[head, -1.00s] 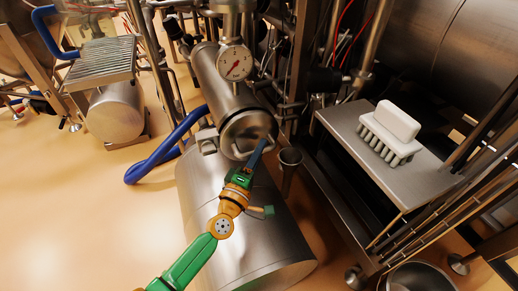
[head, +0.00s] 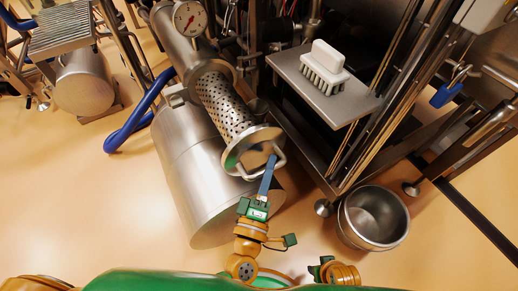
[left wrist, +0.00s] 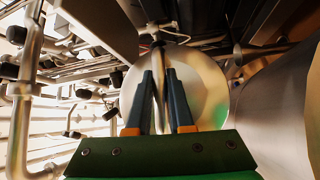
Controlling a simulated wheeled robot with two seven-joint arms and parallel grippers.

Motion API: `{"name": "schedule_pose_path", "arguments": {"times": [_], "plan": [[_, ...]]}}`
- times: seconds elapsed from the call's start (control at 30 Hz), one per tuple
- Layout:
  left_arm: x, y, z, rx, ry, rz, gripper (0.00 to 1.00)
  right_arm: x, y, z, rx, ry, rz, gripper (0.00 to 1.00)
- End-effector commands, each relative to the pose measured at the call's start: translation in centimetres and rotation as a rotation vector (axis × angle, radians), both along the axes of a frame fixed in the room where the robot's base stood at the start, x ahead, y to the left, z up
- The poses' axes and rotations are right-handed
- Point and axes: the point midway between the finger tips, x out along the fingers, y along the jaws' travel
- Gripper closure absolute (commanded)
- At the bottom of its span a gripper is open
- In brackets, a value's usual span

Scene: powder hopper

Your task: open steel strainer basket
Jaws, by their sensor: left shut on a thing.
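The steel strainer basket (head: 222,102) is a perforated cylinder that sticks well out of its horizontal steel housing (head: 178,42). Its round end cap (head: 236,156) carries a bar handle (head: 278,160). My left gripper (head: 268,172) is shut on that handle. In the left wrist view the two blue fingers of my left gripper (left wrist: 160,95) stand on either side of the handle bar, in front of the round cap (left wrist: 205,90). The far end of the basket is hidden in the housing. Of my right arm only an orange and green part shows at the bottom, and its fingers are not visible.
A white brush (head: 324,66) lies on a steel shelf (head: 345,105) to the right. A steel bucket (head: 373,217) stands on the floor at lower right. A blue hose (head: 140,118) hangs at left. Floor at lower left is clear.

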Motion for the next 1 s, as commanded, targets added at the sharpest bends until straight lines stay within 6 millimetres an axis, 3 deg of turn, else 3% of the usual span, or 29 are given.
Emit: {"name": "schedule_pose_path", "arguments": {"times": [0.2, 0.57, 0.6, 0.67, 1.0], "plan": [[-1.1, -0.7, -0.1, 0.0, 0.001, 0.0, 1.0, -0.1, 0.0, -0.2, 0.0, 0.001, 0.0, 0.5], [-1.3, -0.9, -0.2, 0.002, 0.004, -0.004, 1.0, -0.2, 0.0, -0.2, 0.0, 0.001, 0.0, 0.5], [-1.3, -0.9, -0.2, 0.002, 0.005, -0.005, 0.69, -0.1, 0.0, -0.2, -0.001, 0.002, 0.001, 0.5], [-1.2, -0.9, -0.2, 0.002, 0.004, -0.004, 0.53, -0.2, 0.0, -0.2, -0.001, 0.002, 0.001, 0.5], [-1.6, -0.7, -0.2, 0.002, 0.003, -0.002, 0.5, -0.2, 0.0, -0.1, -0.001, 0.002, 0.001, 0.5]]}}
